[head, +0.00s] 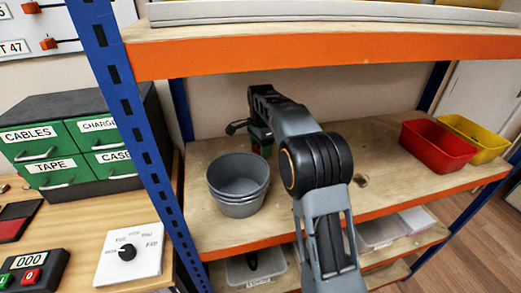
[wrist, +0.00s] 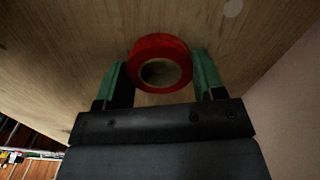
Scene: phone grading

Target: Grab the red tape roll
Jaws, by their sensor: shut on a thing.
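The red tape roll (wrist: 160,43) is a ring with a pale inner core and an open centre. In the wrist view it sits between the two green fingers of my gripper (wrist: 160,62), which are shut on its sides. In the head view my gripper (head: 260,140) is low over the back of the wooden shelf, behind the grey buckets. The roll is mostly hidden there by my arm. I cannot tell whether it touches the shelf board.
Stacked grey buckets (head: 238,198) stand left of my arm on the shelf (head: 385,180). A red bin (head: 437,150) and a yellow bin (head: 484,142) stand at the right. An orange-edged upper shelf (head: 330,52) hangs above, and a blue post (head: 127,120) rises at the left.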

